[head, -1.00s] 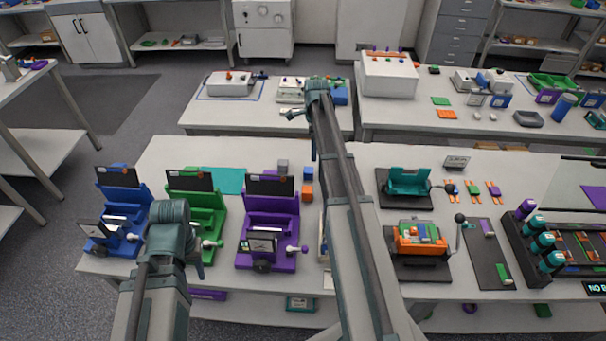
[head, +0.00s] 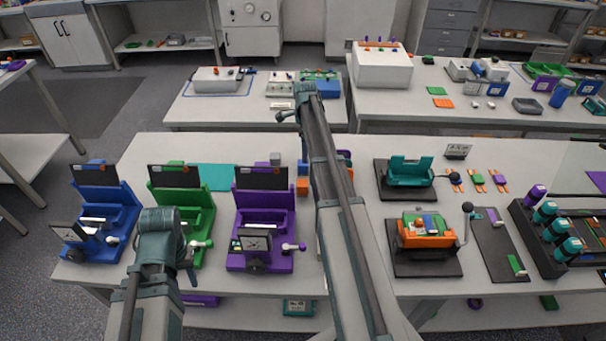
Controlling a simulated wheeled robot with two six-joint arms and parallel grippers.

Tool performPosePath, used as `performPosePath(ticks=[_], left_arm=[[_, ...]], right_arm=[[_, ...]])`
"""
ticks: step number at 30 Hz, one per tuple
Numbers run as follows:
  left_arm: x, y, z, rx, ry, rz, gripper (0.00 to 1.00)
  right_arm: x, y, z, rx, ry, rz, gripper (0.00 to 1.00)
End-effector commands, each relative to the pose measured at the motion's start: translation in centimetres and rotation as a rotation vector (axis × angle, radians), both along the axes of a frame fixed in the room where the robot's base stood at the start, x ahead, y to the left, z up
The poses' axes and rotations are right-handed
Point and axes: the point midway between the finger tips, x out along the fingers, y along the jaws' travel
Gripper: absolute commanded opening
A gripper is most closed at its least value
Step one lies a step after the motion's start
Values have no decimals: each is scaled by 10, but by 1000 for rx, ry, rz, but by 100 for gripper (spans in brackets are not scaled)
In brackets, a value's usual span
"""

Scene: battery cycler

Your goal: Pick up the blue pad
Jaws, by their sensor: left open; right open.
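A small blue pad (head: 455,177) appears to lie on orange strips on the right part of the near table, beside a green pad (head: 477,180) and a purple pad (head: 499,181). My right gripper (head: 282,116) is open and empty at the end of the extended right arm, over the gap before the back table, far left of the pad. My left gripper (head: 191,273) is open, low in front of the green holder, its fingers mostly hidden behind my wrist.
Blue (head: 97,220), green (head: 203,205) and purple holders (head: 262,222) stand on the left half. The teal device (head: 408,172) and orange fixture (head: 424,230) stand left of the pads. A black rack (head: 535,255) with bottles is at the right.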

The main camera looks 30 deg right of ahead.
Motion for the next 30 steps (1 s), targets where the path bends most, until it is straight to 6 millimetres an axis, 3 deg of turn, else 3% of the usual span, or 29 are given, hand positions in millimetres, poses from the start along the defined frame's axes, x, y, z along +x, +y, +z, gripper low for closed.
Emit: performPosePath(ticks=[1,6,17,30], left_arm=[[0,0,-15,0,0,0,43],[0,0,-36,0,0,1,43],[0,0,-42,0,0,2,43],[0,0,-90,0,0,2,43]], right_arm=[[0,0,-15,0,0,0,88],[0,0,-36,0,0,0,88],[1,1,-42,0,0,0,88],[7,4,-90,0,0,0,88]])
